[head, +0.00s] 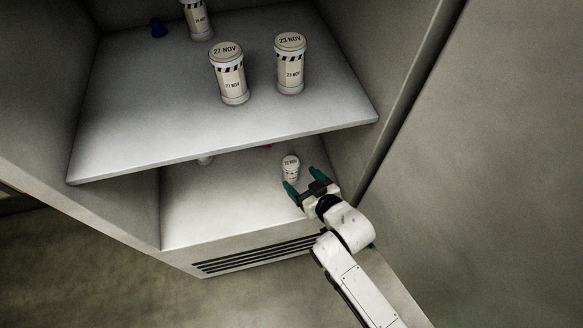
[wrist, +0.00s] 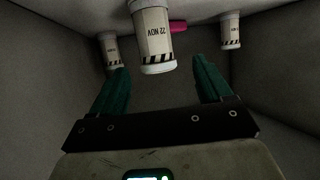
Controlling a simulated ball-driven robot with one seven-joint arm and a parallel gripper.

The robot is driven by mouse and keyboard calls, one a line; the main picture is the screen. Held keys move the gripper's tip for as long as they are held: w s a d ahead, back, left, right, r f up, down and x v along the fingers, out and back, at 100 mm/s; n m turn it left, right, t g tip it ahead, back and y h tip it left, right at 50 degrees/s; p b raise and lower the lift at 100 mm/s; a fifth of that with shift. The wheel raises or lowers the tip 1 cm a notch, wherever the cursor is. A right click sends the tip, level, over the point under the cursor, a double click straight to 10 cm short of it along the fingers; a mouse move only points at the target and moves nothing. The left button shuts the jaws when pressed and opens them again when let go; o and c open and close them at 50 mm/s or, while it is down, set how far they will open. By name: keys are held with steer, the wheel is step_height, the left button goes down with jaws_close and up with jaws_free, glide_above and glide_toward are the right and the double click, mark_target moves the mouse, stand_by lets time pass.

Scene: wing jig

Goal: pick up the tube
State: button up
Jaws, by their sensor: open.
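A white capped tube (head: 290,168) stands upright on the lower shelf, just beyond my gripper. In the wrist view, where things appear upside down, this tube (wrist: 153,38) is labelled 22 NOV with a striped band. My gripper (head: 301,178) is open with its green fingers apart and nothing between them. In the wrist view the tube lies ahead of and roughly between the fingertips (wrist: 161,64), a little apart from them. Two more tubes show in the wrist view, one at the left (wrist: 110,50) and one at the right (wrist: 230,30).
The upper shelf (head: 140,135) overhangs the lower one. A pink object (wrist: 178,26) lies behind the 22 NOV tube. Cabinet walls close both sides.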

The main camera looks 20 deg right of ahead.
mark_target(295, 172)
steer(key=x, duration=0.2)
steer(key=shift+w+f, duration=0.15)
steer(key=shift+w, duration=0.2)
steer(key=x, duration=0.2)
steer(key=b+x, duration=0.1)
steer(key=x, duration=0.1)
steer(key=shift+s+d+f, duration=0.1)
steer(key=shift+d+f, duration=0.15)
steer(key=shift+d, duration=0.05)
steer(key=shift+w+a+f, duration=0.1)
steer(key=shift+w+f, duration=0.05)
steer(key=shift+w, duration=0.4)
steer(key=shift+c, duration=0.3)
steer(key=c, duration=1)
